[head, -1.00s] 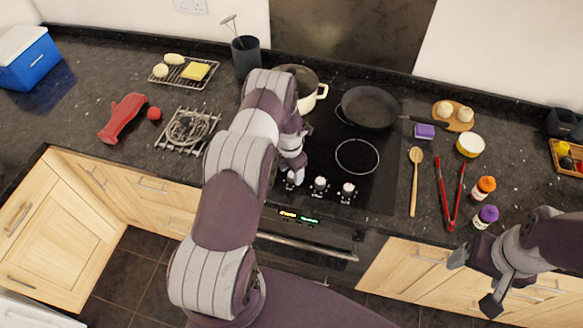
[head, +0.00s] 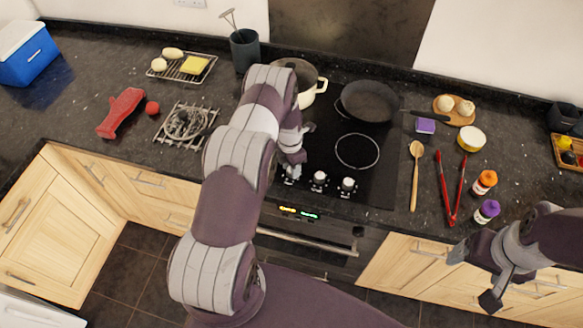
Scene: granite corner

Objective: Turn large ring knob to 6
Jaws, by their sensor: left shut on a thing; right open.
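The hob (head: 384,186) has a row of control knobs along its front edge. Two knobs stand clear: a middle one (head: 319,181) and a right one (head: 347,187). My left gripper (head: 292,173) points down at the leftmost visible knob (head: 291,181) and is shut on it. My fingers partly cover that knob, and its pointer and number cannot be read. My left arm hides the area left of it, so other knobs there cannot be told. The large ring (head: 357,152) on the glass is empty. My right gripper (head: 473,278) is open and empty in front of the counter.
A frying pan (head: 368,101) and a cream pot (head: 312,86) stand at the hob's back. A wooden spoon (head: 415,178), red tongs (head: 446,190) and two spice jars (head: 486,211) lie or stand to the right. The oven display (head: 298,212) is lit below the knobs.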

